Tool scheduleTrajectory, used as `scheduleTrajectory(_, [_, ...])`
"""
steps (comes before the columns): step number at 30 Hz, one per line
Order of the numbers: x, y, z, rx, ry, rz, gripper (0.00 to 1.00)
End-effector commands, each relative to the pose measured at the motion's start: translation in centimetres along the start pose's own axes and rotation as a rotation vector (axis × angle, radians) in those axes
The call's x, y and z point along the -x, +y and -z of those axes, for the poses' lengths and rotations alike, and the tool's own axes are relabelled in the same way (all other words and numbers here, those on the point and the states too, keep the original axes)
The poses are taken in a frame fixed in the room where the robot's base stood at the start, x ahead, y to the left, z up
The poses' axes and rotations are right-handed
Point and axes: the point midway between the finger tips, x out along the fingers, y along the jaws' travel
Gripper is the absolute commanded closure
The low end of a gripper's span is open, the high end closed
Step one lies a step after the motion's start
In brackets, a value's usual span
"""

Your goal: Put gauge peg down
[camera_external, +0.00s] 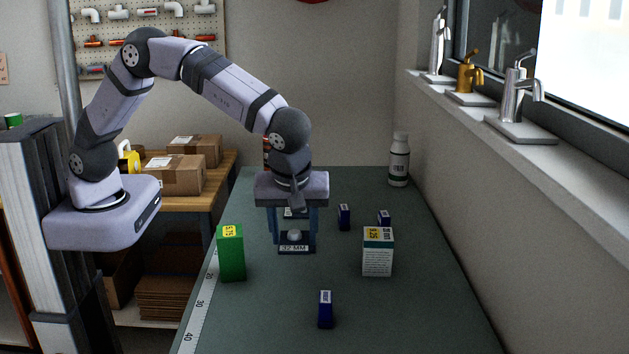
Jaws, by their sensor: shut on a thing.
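My gripper (293,230) points down over the middle of the green bench top, its two fingers on either side of a small pale rounded piece, probably the gauge peg (294,236). I take the gripper to be shut on it. A dark block (297,249) with a white label reading "32 MM" is just below and in front of the fingers. The peg's lower end is hidden, so I cannot tell whether it touches the block.
A green box (231,252) stands to the left, near the ruler strip (196,310). A white box (377,252) stands to the right. Small blue boxes stand in front (325,309) and behind right (344,217), (384,218). A white bottle (399,160) is at the back.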

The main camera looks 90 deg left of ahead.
Motion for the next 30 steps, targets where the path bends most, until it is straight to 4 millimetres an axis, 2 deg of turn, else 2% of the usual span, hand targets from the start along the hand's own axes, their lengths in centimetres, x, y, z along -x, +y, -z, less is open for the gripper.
scheduleTrajectory(5, [-0.6,-0.1,-0.1,0.004,0.002,0.003,0.83])
scheduleTrajectory(15, [-4.9,-0.1,-2.0,0.002,0.001,0.003,0.83])
scheduleTrajectory(25, [-6.2,0.0,-2.5,0.001,0.001,0.001,0.83])
scheduleTrajectory(30, [-7.9,0.0,-3.2,0.0,0.002,0.003,0.83])
